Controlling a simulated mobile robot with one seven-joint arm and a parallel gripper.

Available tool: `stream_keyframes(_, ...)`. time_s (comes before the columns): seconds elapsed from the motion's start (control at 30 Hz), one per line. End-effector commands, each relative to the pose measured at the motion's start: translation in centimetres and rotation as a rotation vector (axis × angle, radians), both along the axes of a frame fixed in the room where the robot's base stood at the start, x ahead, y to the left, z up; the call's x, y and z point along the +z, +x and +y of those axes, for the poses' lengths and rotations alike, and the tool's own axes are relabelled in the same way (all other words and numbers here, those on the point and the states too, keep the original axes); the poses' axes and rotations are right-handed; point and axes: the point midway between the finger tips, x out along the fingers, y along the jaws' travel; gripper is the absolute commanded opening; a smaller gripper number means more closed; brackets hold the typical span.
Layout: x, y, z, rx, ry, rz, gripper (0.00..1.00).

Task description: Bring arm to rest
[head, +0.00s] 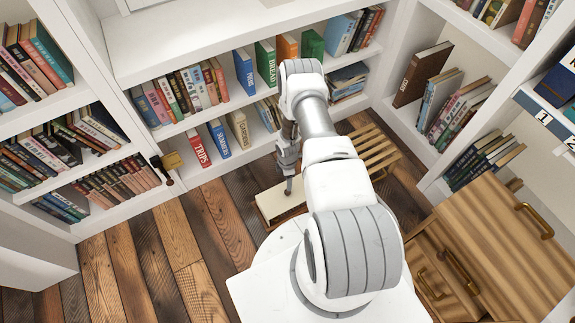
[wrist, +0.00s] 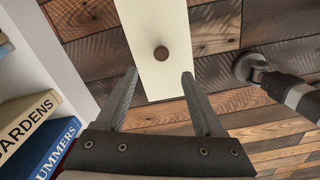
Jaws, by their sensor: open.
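My gripper (head: 288,168) hangs at the end of my arm, which reaches forward over the floor in front of the bookshelves. In the wrist view my gripper (wrist: 159,74) has its two fingers spread apart, with nothing between them. Beyond the fingertips is a cream panel (wrist: 160,45) with a round brown knob (wrist: 161,53). In the head view the cream panel (head: 272,205) lies low near the floor, under my gripper. The fingers look apart from the knob, though the exact gap is hard to tell.
White bookshelves (head: 185,55) with many books stand behind and at both sides. A slatted wooden piece (head: 375,150) is right of my arm. A wooden cabinet (head: 490,240) stands at the right. The plank floor (head: 150,250) at left is clear.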

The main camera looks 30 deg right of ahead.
Motion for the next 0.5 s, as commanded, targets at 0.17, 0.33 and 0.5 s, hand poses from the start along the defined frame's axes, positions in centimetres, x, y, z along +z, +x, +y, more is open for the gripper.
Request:
stream_keyframes(0.17,4.7,0.1,0.0,-0.001,0.0,-0.001,0.7)
stream_keyframes(0.33,7.1,0.0,0.0,0.001,-0.001,-0.001,0.7)
stream_keyframes(0.5,8.1,0.0,0.0,0.0,0.0,0.0,0.7)
